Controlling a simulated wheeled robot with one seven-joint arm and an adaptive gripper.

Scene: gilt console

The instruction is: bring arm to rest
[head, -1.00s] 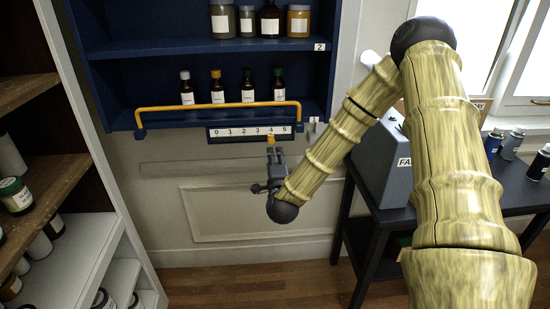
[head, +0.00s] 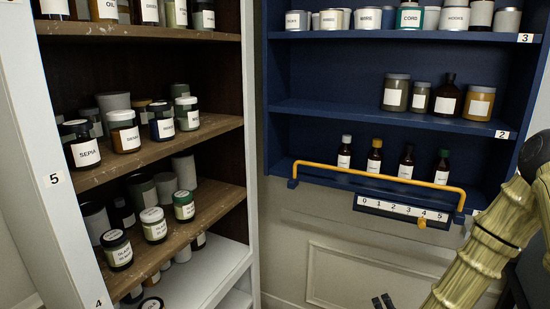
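My bamboo-patterned arm (head: 478,245) comes in at the right edge of the head view and slants down to the left. Only the dark tips of my gripper (head: 383,302) show at the bottom edge. They stand a little apart with nothing visible between them; the rest of the gripper is cut off. The tips are below and apart from the numbered scale (head: 400,208), whose orange pointer (head: 422,223) hangs at about 4.
A blue shelf unit (head: 345,115) holds jars and small dark bottles behind a yellow rail (head: 380,174). A wooden shelf unit (head: 190,138) with many labelled jars stands at left. The panelled wall (head: 345,275) below the scale is bare.

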